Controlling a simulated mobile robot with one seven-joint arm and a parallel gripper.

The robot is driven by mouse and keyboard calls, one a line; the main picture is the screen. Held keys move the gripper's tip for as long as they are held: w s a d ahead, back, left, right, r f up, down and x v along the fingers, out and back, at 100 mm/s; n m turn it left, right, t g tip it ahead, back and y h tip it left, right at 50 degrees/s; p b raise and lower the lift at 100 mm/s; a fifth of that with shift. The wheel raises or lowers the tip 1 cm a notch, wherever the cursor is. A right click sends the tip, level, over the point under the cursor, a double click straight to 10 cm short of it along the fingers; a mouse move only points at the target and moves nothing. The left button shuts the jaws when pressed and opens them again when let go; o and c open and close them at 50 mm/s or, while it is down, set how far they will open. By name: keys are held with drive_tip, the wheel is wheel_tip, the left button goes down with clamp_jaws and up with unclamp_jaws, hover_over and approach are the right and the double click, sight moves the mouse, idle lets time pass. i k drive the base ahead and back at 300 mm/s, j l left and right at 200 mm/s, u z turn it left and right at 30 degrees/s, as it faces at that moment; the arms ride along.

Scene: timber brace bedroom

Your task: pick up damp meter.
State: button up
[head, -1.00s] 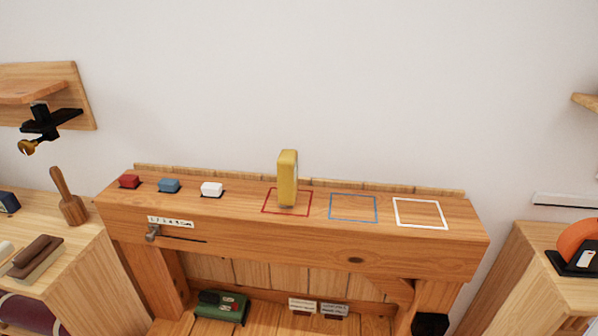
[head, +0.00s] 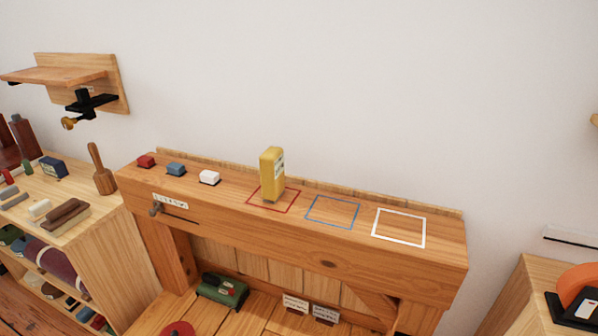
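A yellow upright device (head: 272,174), which looks like the damp meter, stands on the wooden bench top (head: 240,212). Its base is inside the red square outline (head: 286,207). A pale label shows on its right side. My gripper is not in view, and nothing touches the yellow device.
Blue (head: 333,224) and white (head: 399,241) outlines to the right are empty. A green device (head: 222,291) lies on the lower shelf. A mallet (head: 102,170) stands on the left cabinet.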

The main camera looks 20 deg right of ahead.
sight(272, 167)
drive_tip(key=k+l, duration=0.2)
drive_tip(key=l, duration=0.2)
drive_tip(key=k+l, duration=0.15)
drive_tip(key=l, duration=0.25)
drive_tip(key=k+l, duration=0.2)
drive_tip(key=l, duration=0.2)
drive_tip(key=j+z, duration=0.25)
drive_tip(key=j, duration=0.9)
drive_tip(key=i+j+z, duration=0.15)
drive_tip(key=j, duration=0.35)
drive_tip(key=i+j+z, duration=0.15)
drive_tip(key=j, duration=0.3)
drive_tip(key=i+j+z, duration=0.25)
drive_tip(key=j, duration=0.3)
drive_tip(key=i+j+z, duration=0.3)
drive_tip(key=i+j, duration=0.35)
drive_tip(key=j, duration=0.15)
